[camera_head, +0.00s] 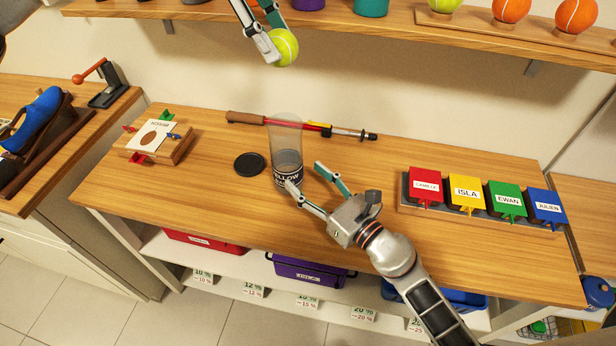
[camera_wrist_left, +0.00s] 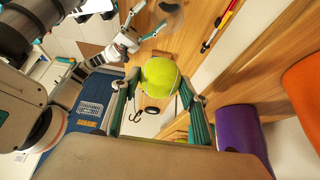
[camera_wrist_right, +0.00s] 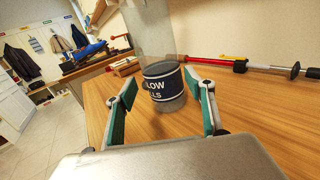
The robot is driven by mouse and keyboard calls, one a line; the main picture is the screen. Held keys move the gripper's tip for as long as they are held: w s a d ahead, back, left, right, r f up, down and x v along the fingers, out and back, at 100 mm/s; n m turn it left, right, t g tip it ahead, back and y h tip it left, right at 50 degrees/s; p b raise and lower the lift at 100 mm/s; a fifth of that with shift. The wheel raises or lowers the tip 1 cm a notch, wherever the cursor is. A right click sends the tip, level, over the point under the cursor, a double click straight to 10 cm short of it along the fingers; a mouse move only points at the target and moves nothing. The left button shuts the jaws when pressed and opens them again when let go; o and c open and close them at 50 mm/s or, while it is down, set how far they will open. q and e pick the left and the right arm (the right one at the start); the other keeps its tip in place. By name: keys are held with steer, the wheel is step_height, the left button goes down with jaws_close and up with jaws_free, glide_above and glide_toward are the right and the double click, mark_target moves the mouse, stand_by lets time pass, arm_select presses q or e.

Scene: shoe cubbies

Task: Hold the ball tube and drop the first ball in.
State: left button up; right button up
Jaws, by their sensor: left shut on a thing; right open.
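The clear ball tube (camera_head: 287,137) with a dark label stands upright on the wooden counter (camera_head: 370,165). In the right wrist view its label (camera_wrist_right: 163,84) shows ahead, between the lines of the two fingers. My right gripper (camera_head: 304,175) is open beside the tube's lower right side; one fingertip overlaps the label in the head view. Whether it touches cannot be told. My left gripper (camera_head: 274,45) is shut on a yellow-green tennis ball (camera_head: 287,48), high above and behind the tube. The ball also fills the left wrist view's middle (camera_wrist_left: 160,77).
A black round disc (camera_head: 249,164) lies left of the tube. A red-barrelled tool (camera_head: 312,126) lies behind it. A wooden block with a card (camera_head: 153,140) is at left, labelled coloured boxes (camera_head: 466,194) at right. An upper shelf (camera_head: 400,25) holds more balls (camera_head: 511,10).

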steer(key=shift+w+a+n+g, duration=0.35)
steer(key=shift+w+n, duration=0.15)
steer(key=shift+w, duration=0.3)
steer(key=x, duration=1.1)
steer(key=shift+a+r, duration=0.1)
steer(key=shift+a, duration=0.05)
steer(key=c, duration=1)
steer(key=shift+c, duration=1.1)
